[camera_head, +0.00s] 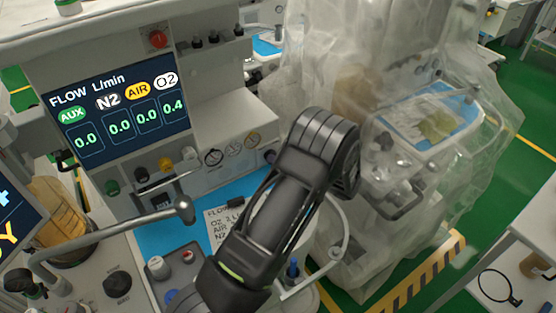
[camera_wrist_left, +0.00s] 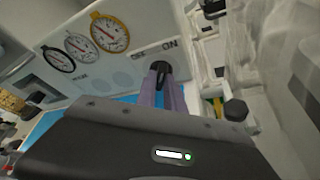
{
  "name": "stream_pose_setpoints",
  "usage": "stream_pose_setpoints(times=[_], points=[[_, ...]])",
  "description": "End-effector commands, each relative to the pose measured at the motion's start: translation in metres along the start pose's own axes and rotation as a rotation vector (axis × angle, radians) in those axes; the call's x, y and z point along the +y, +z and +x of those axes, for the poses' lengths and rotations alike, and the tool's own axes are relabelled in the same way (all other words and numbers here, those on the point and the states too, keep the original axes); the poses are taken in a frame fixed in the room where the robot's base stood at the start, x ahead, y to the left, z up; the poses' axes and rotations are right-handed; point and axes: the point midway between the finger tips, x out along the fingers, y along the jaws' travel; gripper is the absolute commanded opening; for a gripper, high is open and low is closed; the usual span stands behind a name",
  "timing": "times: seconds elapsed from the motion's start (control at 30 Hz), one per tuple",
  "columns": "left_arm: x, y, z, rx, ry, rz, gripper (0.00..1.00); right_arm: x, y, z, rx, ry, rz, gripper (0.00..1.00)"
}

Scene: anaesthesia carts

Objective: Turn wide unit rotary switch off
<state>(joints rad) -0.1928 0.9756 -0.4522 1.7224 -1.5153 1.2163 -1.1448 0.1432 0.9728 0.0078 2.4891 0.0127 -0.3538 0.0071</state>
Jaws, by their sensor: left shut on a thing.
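The black rotary switch (camera_wrist_left: 160,68) is on the light front panel of the wide unit in the left wrist view. The printed words OFF and ON stand above it, and dial gauges are to its left. My left gripper (camera_wrist_left: 162,90) is shut on the switch, its two greyish-purple fingers at the knob. Which word the knob points to cannot be told, as the fingers cover part of it. In the head view my left arm reaches up from the bottom centre and hides its fingertips. My right gripper is in neither view.
The flow screen (camera_head: 118,115) is left of my arm. Below it are a metal arm with a ball end (camera_head: 185,209) and a blue work surface (camera_head: 165,238). A plastic-covered machine (camera_head: 375,60) stands close on the right. Green floor (camera_head: 520,165) is open beyond it.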

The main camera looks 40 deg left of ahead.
Motion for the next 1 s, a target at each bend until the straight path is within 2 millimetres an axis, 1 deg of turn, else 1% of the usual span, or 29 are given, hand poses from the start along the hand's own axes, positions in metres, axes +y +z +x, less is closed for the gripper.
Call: stream_pose_setpoints(times=[0.23, 0.47, 0.77, 1.0], points=[[0.000, 0.000, 0.000, 0.000, -0.008, -0.020, 0.00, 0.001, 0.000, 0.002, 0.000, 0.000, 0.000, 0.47], [0.000, -0.001, 0.000, -0.001, -0.041, -0.095, 0.00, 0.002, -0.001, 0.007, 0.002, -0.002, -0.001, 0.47], [0.001, -0.003, 0.001, 0.000, -0.125, -0.296, 0.00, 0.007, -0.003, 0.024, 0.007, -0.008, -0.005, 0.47], [0.001, -0.006, 0.002, 0.001, -0.211, -0.507, 0.00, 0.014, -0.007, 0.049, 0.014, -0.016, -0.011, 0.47]])
